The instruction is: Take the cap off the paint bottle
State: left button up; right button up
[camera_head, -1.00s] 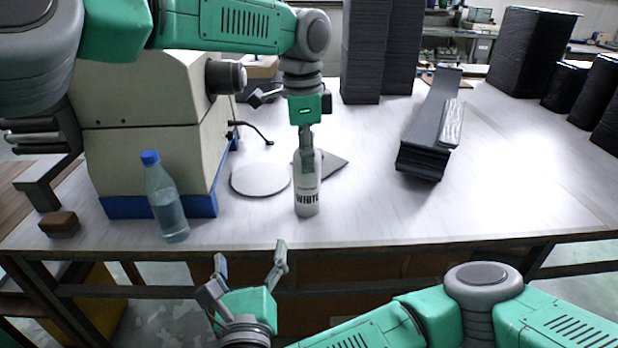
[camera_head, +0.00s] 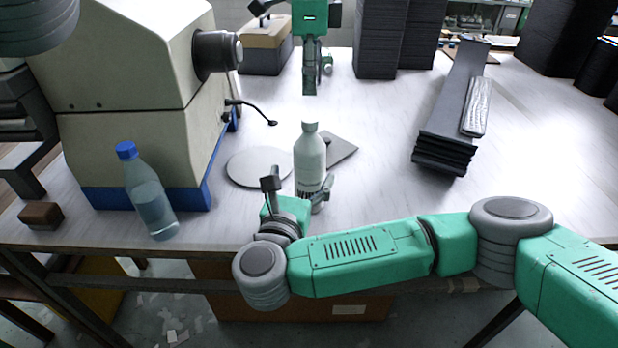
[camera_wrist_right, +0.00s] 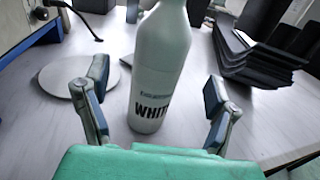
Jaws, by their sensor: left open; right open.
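The paint bottle (camera_head: 310,160), white with dark "WHITE" lettering, stands upright near the table's front edge. Its top (camera_head: 310,126) is pale; I cannot tell there whether the cap is on. My left gripper (camera_head: 311,90) is above the bottle, pointing down, apart from it and open; its fingers are seen nearly edge-on. My right gripper (camera_head: 297,187) is open at the bottle's lower front, one finger to each side. In the right wrist view the bottle (camera_wrist_right: 160,65) stands between the spread fingers of that gripper (camera_wrist_right: 156,82), its top cut off by the frame.
A clear bottle with a blue cap (camera_head: 150,195) stands at the left, near a brown block (camera_head: 41,215). A beige machine (camera_head: 140,130) is behind it. A flat grey disc (camera_head: 258,167) lies left of the paint bottle. Dark stacked panels (camera_head: 445,130) lie right, with bare table between.

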aim_at(308, 168)
pick_arm(q)
jog(key=shift+d, duration=0.25)
pick_arm(e)
jog(key=x, duration=0.5)
jog(key=shift+w+d, duration=0.2)
jog(key=shift+d, duration=0.1)
pick_arm(q)
jog(key=shift+a, duration=0.25)
pick_arm(e)
jog(key=shift+w+a, duration=0.1)
jog(key=shift+w, duration=0.45)
pick_arm(q)
jog(key=shift+a+r, duration=0.1)
pick_arm(e)
jog(key=shift+a, duration=0.1)
pick_arm(q)
jog(key=shift+s, duration=0.1)
